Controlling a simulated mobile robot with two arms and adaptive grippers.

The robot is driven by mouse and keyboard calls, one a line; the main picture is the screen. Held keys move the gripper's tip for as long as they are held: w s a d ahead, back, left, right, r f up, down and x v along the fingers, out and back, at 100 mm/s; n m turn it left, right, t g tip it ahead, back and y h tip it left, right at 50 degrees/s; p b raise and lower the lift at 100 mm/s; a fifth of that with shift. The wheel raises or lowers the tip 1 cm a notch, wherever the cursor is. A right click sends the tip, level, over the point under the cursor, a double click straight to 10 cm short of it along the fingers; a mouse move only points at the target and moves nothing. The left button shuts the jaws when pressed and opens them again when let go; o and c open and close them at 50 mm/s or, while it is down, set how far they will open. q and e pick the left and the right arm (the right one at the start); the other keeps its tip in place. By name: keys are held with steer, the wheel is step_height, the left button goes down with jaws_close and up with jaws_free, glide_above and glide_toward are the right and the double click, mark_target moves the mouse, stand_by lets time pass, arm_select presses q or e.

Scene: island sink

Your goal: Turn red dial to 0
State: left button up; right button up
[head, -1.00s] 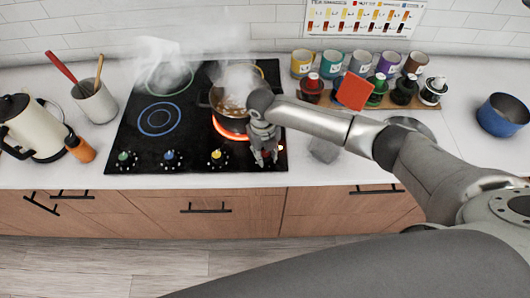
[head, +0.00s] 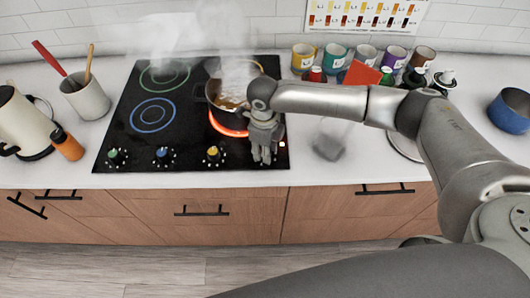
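The black cooktop (head: 190,130) has a row of dials along its front edge: green (head: 114,154), blue (head: 162,153) and yellow (head: 213,153). The red dial is not visible; my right gripper covers the front right of the cooktop, to the right of the yellow dial. My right gripper (head: 263,157) points down there, its fingers close together. I cannot tell whether they hold the dial. A small red light (head: 283,144) shows just right of it. My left gripper is out of view.
A kettle (head: 22,125), an orange-capped bottle (head: 66,143) and a utensil crock (head: 87,100) stand at left. A grey block (head: 331,142) lies right of the cooktop. A blue pot (head: 511,109) sits far right.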

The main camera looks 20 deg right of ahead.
stand_by(0.5)
steer(key=o, duration=1)
steer(key=r, duration=1.2)
steer(key=shift+s+a, duration=0.15)
steer(key=shift+s, duration=0.05)
